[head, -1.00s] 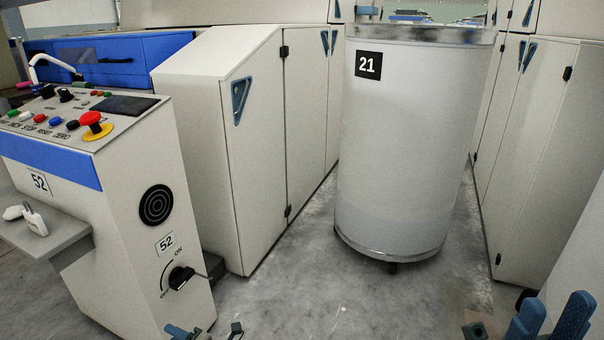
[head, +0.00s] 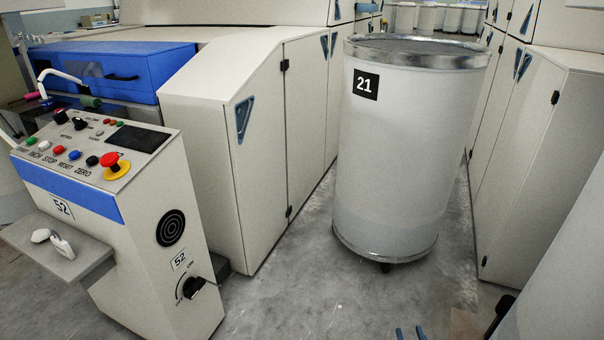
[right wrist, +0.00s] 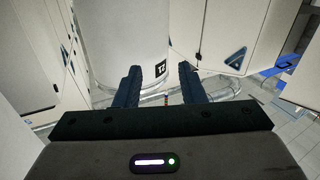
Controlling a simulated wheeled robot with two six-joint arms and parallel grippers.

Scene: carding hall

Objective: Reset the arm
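My right gripper (head: 411,333) shows only its two blue fingertips at the bottom edge of the head view, low over the floor in front of the white can marked 21 (head: 405,155). In the right wrist view, its two dark blue fingers (right wrist: 161,82) stand apart with nothing between them, so it is open and empty. The can also shows beyond the fingers there (right wrist: 125,40). My left gripper is in no current view. The control console marked 52 (head: 155,225) stands at the left, with a black rotary switch (head: 194,288) low on its side.
Cream machine cabinets (head: 260,150) stand left of the can, and more cabinets (head: 540,170) line the right side. A grey shelf (head: 85,262) juts from the console. Bare concrete floor (head: 300,290) lies between console and can.

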